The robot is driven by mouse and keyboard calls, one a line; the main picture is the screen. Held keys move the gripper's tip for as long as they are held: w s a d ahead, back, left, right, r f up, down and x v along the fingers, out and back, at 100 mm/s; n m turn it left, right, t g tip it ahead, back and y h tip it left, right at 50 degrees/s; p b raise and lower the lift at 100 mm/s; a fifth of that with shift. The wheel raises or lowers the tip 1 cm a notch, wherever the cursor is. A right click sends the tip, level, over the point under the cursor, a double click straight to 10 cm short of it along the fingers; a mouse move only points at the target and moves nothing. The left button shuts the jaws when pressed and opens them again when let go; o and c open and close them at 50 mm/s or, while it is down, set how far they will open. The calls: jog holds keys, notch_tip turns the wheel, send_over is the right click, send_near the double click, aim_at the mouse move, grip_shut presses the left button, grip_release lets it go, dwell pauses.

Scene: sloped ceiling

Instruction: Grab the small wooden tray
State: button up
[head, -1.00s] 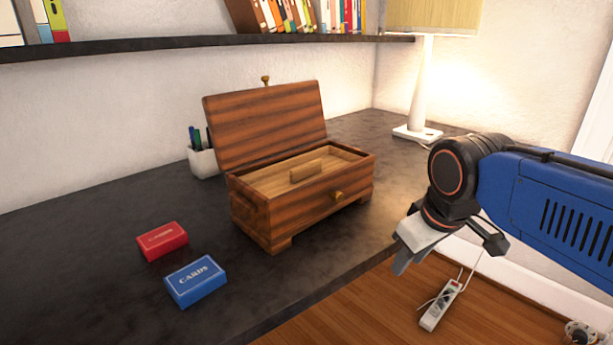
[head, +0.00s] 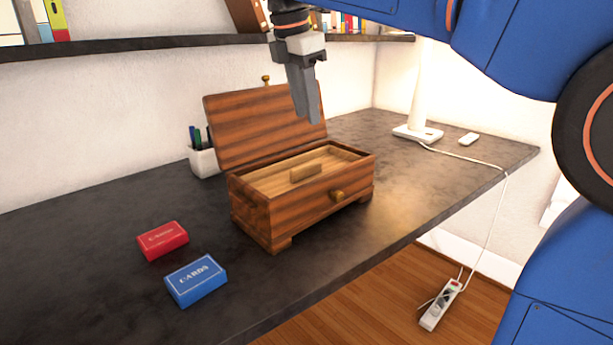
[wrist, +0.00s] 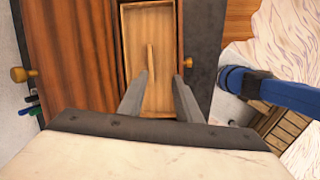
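The small wooden tray (head: 272,180) is light wood and sits inside the open wooden box (head: 285,208), with a raised bar handle (head: 305,171) across its middle. The box lid (head: 262,128) stands open at the back. My gripper (head: 308,122) points down above the box, in front of the lid in the head view. In the wrist view the tray (wrist: 160,30) and its handle (wrist: 151,62) show ahead of my gripper (wrist: 156,82), whose fingers are apart with nothing between them.
A red card box (head: 163,240) and a blue card box (head: 196,280) lie left of the wooden box. A pen cup (head: 203,161) stands behind it. A shelf (head: 150,43) runs above at the back. A lamp base (head: 418,133) stands right. The desk front is clear.

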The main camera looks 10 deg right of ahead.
jog(key=w+a+r+n, duration=0.2)
jog(key=a, duration=0.1)
send_near(305, 164)
jog(key=x, duration=0.9)
jog(key=shift+w+d+f, duration=0.1)
jog(key=shift+f, duration=0.3)
grip_shut()
